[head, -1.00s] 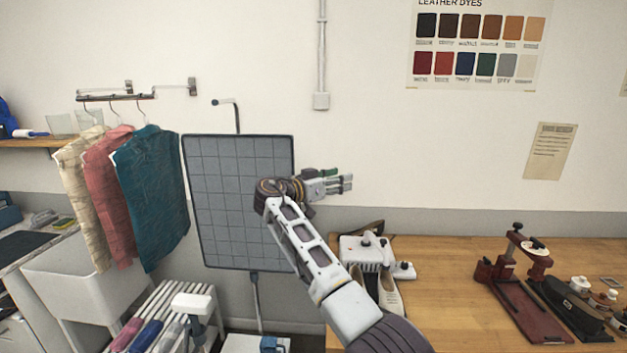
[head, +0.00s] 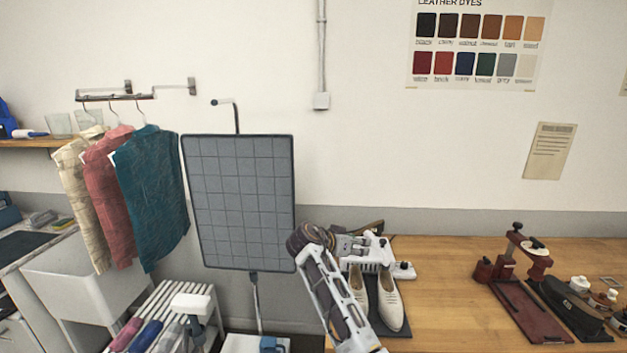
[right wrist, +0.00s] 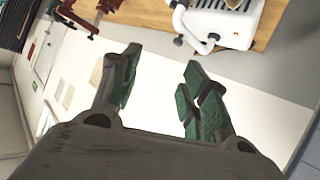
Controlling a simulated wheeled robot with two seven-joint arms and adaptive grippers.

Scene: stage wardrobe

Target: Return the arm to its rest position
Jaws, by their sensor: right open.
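My right arm (head: 333,290) rises from the bottom middle of the head view. Its gripper (head: 372,244) points right, in front of the white machine (head: 404,270) at the left end of the wooden bench. In the right wrist view the two green-padded fingers (right wrist: 160,92) stand apart with nothing between them. The white machine also shows in that view (right wrist: 218,26), beyond the fingers. My left gripper is not in view.
A pair of cream shoes (head: 389,302) stands on a dark mat on the wooden bench (head: 450,290). A dark red press (head: 530,310) stands farther right. A grey gridded panel (head: 240,200), hanging garments (head: 150,195) and a slatted rack (head: 165,310) are at left.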

